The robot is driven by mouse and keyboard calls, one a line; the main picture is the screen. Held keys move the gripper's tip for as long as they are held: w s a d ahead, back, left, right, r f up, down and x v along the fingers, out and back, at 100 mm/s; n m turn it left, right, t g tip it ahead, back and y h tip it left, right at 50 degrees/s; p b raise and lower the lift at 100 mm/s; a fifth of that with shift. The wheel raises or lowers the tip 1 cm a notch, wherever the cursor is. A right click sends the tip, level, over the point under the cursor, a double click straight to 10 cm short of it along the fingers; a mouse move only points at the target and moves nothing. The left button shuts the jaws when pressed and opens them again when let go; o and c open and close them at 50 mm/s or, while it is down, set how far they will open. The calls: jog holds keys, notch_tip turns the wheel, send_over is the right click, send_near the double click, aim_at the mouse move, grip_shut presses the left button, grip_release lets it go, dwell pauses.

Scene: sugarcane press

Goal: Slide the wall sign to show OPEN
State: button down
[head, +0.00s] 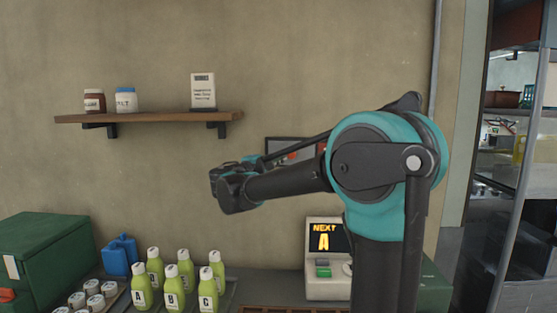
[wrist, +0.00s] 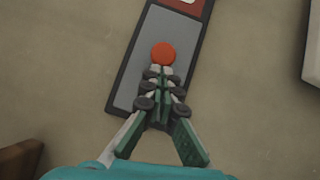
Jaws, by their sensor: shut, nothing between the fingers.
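The wall sign (wrist: 139,75) is a long grey panel in a dark frame, tilted in the wrist view. A round red-orange knob (wrist: 163,54) stands on it. A red area with a white patch (wrist: 188,5) shows at its top edge, cut off by the picture; no word can be read. My gripper (wrist: 162,71) is shut and empty, its fingertips right beside the knob, on its lower side in the wrist view. I cannot tell whether they touch it. In the head view my arm partly covers the sign (head: 283,145), and the fingers are not clear.
A wooden shelf (head: 150,117) with jars and a small card (head: 203,92) is on the wall to the left. Below are several green bottles (head: 184,269), a blue jug (head: 120,256), a green box (head: 50,248) and a display machine (head: 323,262).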

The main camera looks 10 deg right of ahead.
jog(key=s+d, duration=0.1)
jog(key=d, duration=0.8)
jog(key=s+d, duration=0.2)
jog(key=d, duration=0.6)
jog(key=shift+s+d, duration=0.3)
jog(key=shift+d, duration=0.1)
